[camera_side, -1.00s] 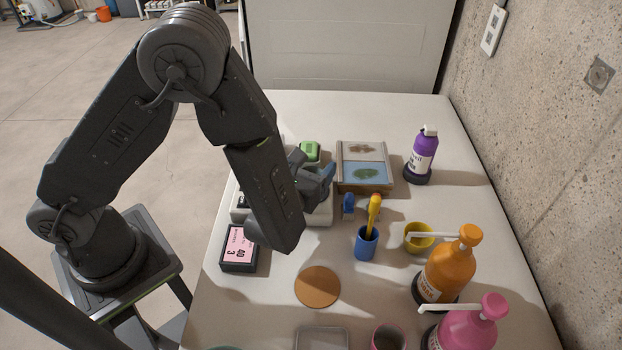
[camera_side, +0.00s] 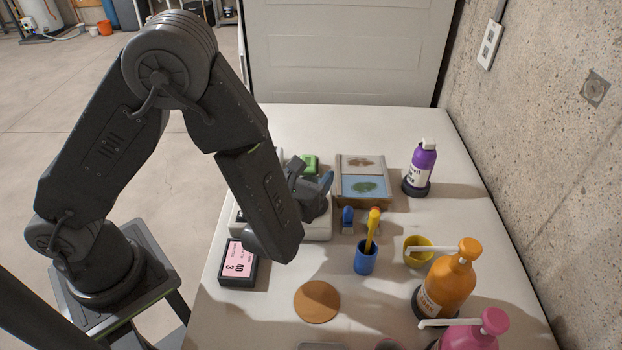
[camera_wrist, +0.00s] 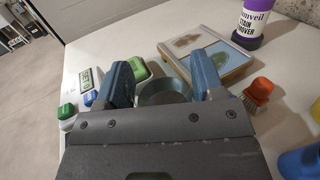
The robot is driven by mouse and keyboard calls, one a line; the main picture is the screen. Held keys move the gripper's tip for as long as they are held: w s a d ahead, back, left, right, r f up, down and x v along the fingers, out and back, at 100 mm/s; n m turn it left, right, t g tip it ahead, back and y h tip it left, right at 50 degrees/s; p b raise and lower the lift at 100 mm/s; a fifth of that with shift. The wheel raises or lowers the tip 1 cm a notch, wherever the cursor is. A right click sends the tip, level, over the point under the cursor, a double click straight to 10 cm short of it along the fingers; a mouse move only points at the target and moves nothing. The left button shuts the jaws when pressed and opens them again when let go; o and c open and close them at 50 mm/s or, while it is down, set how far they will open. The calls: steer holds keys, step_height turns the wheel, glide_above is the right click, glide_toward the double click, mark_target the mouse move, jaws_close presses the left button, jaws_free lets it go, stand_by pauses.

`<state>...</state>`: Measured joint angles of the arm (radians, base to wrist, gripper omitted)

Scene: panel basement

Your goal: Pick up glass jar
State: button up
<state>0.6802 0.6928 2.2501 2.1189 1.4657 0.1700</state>
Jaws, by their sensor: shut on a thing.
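In the wrist view my gripper (camera_wrist: 164,86) has one blue finger on each side of a round, grey-green, see-through thing, which looks like the glass jar (camera_wrist: 160,96). The fingers are shut on it, and only its upper part shows above my gripper's body. In the side view my gripper (camera_side: 318,188) is low over the table, left of the framed swatch panel. The jar is hidden there behind my arm and gripper, so I cannot tell whether it touches the table.
A green-topped thing (camera_wrist: 155,67), a framed panel (camera_wrist: 231,66) and an orange brush (camera_wrist: 259,89) stand close around my gripper. A blue cup (camera_side: 366,258), yellow cup (camera_side: 418,247), orange bottle (camera_side: 447,284) and purple bottle (camera_side: 422,166) stand to the right. A brown coaster (camera_side: 317,302) lies in front.

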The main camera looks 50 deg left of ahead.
steer(key=shift+r, duration=3.95)
steer(key=w+a, duration=0.5)
steer(key=a, duration=0.4)
steer(key=s+d, duration=0.5)
steer(key=d, duration=0.4)
steer(key=shift+r, duration=0.45)
steer(key=shift+f, duration=4.85)
steer(key=shift+f, duration=0.2)
steer(key=o, duration=1)
steer(key=shift+o, duration=0.2)
